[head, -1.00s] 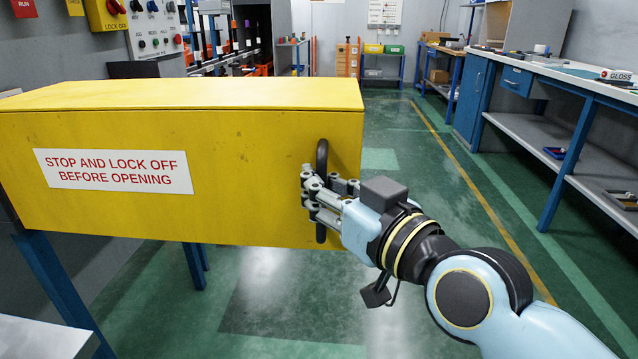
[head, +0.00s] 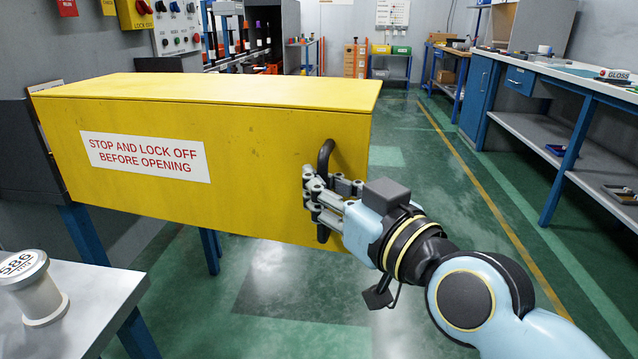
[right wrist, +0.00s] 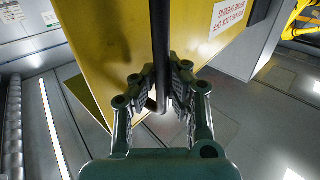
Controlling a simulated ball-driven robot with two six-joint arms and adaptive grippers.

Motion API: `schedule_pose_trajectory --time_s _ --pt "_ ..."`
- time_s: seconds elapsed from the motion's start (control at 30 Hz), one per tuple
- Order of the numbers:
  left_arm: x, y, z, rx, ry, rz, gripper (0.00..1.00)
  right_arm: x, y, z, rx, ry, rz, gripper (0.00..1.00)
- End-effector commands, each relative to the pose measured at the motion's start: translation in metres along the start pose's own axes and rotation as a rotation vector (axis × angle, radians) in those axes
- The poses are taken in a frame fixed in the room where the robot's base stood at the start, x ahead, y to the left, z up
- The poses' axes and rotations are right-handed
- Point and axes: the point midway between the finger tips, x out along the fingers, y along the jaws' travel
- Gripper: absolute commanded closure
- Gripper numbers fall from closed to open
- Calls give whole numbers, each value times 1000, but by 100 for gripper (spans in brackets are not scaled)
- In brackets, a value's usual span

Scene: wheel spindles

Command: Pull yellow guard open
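The yellow guard (head: 250,165) is a long box-like cover with a white sign reading "STOP AND LOCK OFF BEFORE OPENING" (head: 146,157). A dark upright bar handle (head: 325,157) sits near the right end of its front face. My right gripper (head: 320,203) is at the handle's middle. In the right wrist view, the fingers of the right gripper (right wrist: 162,92) close in on both sides of the black handle (right wrist: 161,50), with the yellow guard (right wrist: 110,35) behind. My left gripper is not in view.
Blue legs stand under the guard. A workbench (head: 560,85) runs along the right. The green floor (head: 440,220) between is clear.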

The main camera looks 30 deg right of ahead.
Motion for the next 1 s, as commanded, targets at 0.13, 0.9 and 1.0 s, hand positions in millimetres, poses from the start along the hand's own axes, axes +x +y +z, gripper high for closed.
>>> schedule_pose_trajectory --time_s 0.13,0.9,1.0 --pt "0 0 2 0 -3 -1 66 0 0 0 0 -1 -1 75" --pt "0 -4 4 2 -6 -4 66 -62 0 1 3 -3 -2 64" --pt "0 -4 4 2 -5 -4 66 -70 0 1 2 -3 -1 64"
